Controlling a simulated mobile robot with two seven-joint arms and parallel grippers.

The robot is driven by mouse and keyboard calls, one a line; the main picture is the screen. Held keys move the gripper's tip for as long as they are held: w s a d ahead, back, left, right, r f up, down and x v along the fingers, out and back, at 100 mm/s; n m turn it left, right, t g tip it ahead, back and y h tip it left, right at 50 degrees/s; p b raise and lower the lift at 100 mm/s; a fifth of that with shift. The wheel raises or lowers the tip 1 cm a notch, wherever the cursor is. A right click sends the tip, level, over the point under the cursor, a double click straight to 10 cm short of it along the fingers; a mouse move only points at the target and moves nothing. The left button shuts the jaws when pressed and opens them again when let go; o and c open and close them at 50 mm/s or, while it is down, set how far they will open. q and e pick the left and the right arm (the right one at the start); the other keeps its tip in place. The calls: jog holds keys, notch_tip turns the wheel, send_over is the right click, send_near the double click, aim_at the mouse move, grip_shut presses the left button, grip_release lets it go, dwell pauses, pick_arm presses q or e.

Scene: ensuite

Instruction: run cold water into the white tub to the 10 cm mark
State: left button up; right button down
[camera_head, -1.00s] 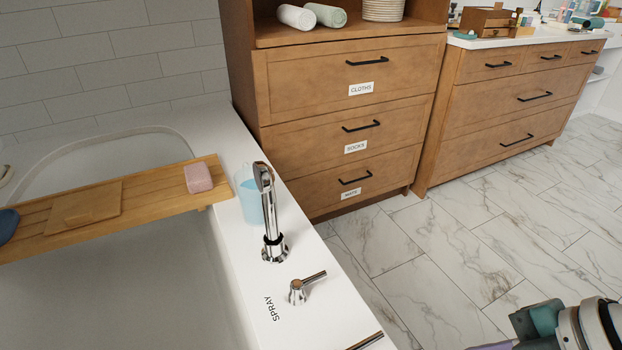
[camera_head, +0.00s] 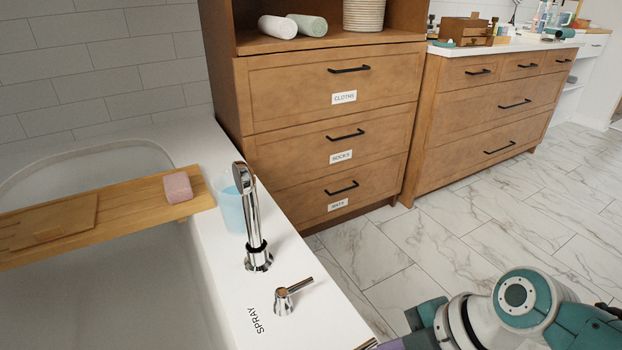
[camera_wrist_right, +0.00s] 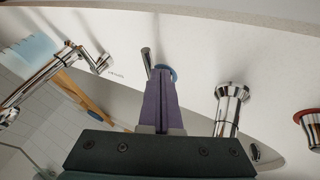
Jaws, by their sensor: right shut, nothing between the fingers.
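The white tub (camera_head: 140,300) fills the lower left of the head view; I make out no depth mark or running water. In the right wrist view, a chrome lever (camera_wrist_right: 146,60) and a blue-ringed base (camera_wrist_right: 169,72) sit at the tips of my right gripper (camera_wrist_right: 160,74). Its purple fingers are shut and empty, and partly hide that blue-ringed tap. I cannot tell whether they touch it. A chrome spout (camera_wrist_right: 231,105) stands right of them, and a red-ringed tap (camera_wrist_right: 309,122) lies at the right edge. My left gripper is not in view.
A chrome hand shower (camera_head: 250,215) and the lever marked SPRAY (camera_head: 290,295) stand on the tub rim. A blue cup (camera_head: 229,205) is beside them. A wooden tray (camera_head: 140,217) with pink soap (camera_head: 178,187) bridges the tub. A drawer cabinet (camera_head: 325,120) stands behind; marble floor is clear at right.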

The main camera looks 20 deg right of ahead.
dwell(0.4)
jog(key=shift+w+f+b, duration=0.1)
jog(key=shift+b, duration=0.2)
jog(key=shift+w+d+n, duration=0.1)
jog(key=shift+w+n, duration=0.05)
jog(key=shift+n, duration=0.15)
